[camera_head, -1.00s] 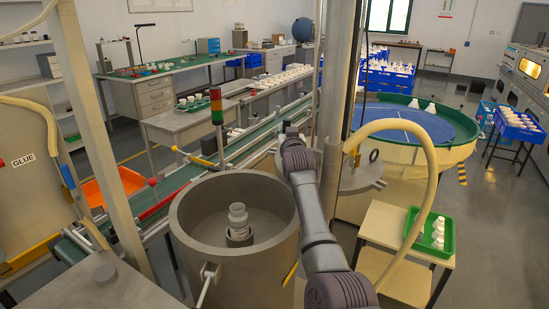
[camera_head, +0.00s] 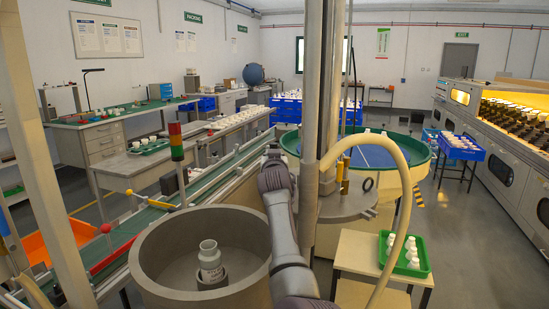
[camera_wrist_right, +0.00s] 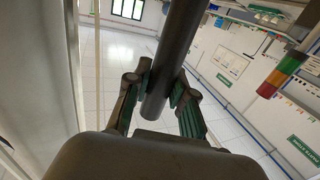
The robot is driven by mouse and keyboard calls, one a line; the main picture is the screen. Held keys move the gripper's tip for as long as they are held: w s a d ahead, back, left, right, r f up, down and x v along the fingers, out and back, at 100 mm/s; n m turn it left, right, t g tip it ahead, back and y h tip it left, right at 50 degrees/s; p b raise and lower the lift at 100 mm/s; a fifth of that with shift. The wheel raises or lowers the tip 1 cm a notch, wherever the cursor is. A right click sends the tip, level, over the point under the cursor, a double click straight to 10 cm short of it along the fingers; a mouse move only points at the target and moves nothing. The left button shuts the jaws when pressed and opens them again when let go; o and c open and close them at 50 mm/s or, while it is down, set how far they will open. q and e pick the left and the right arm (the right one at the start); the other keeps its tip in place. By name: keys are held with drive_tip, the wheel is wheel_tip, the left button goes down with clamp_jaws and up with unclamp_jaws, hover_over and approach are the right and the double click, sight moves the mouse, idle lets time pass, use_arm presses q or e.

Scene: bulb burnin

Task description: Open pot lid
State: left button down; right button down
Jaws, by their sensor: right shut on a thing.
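The large grey pot (camera_head: 150,262) stands open at the lower middle of the head view. A white bottle (camera_head: 210,258) stands upright in a small holder inside it. A flat grey round lid (camera_head: 350,206) sits to the right, beside the upright column; I cannot tell whether it covers another vessel. My right arm passes between pot and lid, and its gripper is not clear in the head view. In the right wrist view my right gripper (camera_wrist_right: 160,88) is shut on a dark round bar (camera_wrist_right: 178,45). The bar's far end is out of view. My left gripper is not in view.
The grey column (camera_head: 320,100) and a cream hose (camera_head: 402,165) stand close to my right arm. A small table (camera_head: 352,250) with a green tray (camera_head: 421,262) is at right.

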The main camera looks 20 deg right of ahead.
drive_tip(key=c, duration=1)
unclamp_jaws()
drive_tip(key=shift+s, duration=0.1)
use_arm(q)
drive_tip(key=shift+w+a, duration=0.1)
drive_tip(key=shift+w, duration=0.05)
use_arm(e)
drive_tip(key=shift+v, duration=3.7)
